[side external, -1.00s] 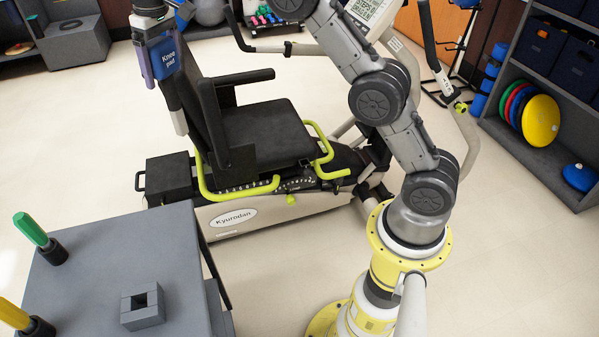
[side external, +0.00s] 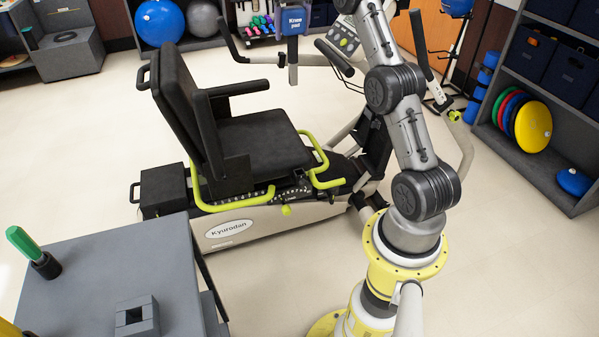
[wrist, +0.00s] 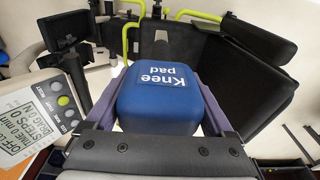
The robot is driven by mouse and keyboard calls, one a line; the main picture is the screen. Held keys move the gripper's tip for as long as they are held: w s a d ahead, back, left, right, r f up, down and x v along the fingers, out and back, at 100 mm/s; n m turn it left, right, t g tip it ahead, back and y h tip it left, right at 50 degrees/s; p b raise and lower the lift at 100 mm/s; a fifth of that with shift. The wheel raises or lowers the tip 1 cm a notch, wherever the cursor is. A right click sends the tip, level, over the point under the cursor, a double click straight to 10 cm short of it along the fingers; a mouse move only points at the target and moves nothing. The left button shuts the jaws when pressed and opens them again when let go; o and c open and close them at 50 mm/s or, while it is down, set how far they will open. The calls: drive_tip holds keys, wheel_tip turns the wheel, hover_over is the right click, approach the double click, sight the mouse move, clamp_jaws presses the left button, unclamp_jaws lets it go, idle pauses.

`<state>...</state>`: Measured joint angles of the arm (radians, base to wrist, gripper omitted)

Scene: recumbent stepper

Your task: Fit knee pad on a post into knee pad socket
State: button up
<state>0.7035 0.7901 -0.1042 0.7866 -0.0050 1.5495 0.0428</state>
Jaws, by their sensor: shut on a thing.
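In the side view my gripper is largely cut off by the top edge. I cannot make out the knee pad socket on the stepper.
A grey block with a square hole (side external: 137,316) sits on the grey table (side external: 100,265), beside a green-handled tool (side external: 27,245) in a black holder. The console (wrist: 35,120) and black seat (wrist: 240,75) flank the pad. Handlebars (side external: 262,60) stand near the post.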

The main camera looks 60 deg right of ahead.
drive_tip(key=shift+s+d+f, duration=0.35)
drive_tip(key=shift+s+d, duration=0.4)
drive_tip(key=shift+d, duration=0.15)
wheel_tip(320, 180, down, 42)
drive_tip(key=shift+w, duration=0.15)
drive_tip(key=shift+f, duration=0.1)
drive_tip(key=o, duration=1.4)
drive_tip(key=shift+f, duration=0.1)
drive_tip(key=shift+o, duration=0.2)
